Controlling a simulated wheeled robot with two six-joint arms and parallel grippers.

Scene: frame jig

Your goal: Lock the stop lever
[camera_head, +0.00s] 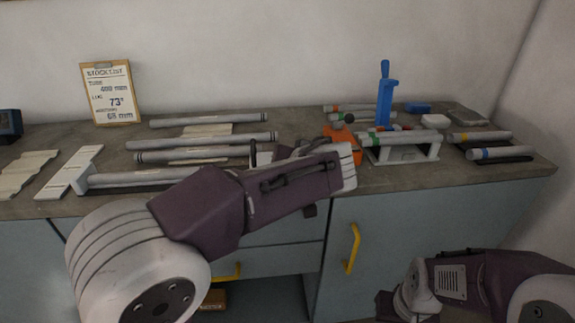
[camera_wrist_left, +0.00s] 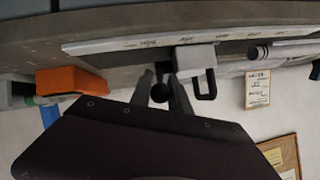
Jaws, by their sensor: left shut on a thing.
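In the left wrist view my left gripper (camera_wrist_left: 163,95) has its two fingers closed around a dark round knob (camera_wrist_left: 160,92), which looks like the end of the stop lever. The rest of the lever is hidden, so I cannot tell its angle. A grey block (camera_wrist_left: 195,58) with a dark loop (camera_wrist_left: 207,84) sits right beside the fingers, on a long pale rail (camera_wrist_left: 140,43). In the head view my left forearm covers the fingertips and most of this spot. My right gripper (camera_head: 415,298) hangs low in front of the cabinet, its fingers unclear.
An orange part (camera_head: 345,142) stands just right of my left arm, beside a white cradle (camera_head: 402,153) holding tubes and a blue upright tool (camera_head: 385,95). Several grey tubes (camera_head: 208,144) lie at left. A stocklist board (camera_head: 110,93) leans on the wall.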

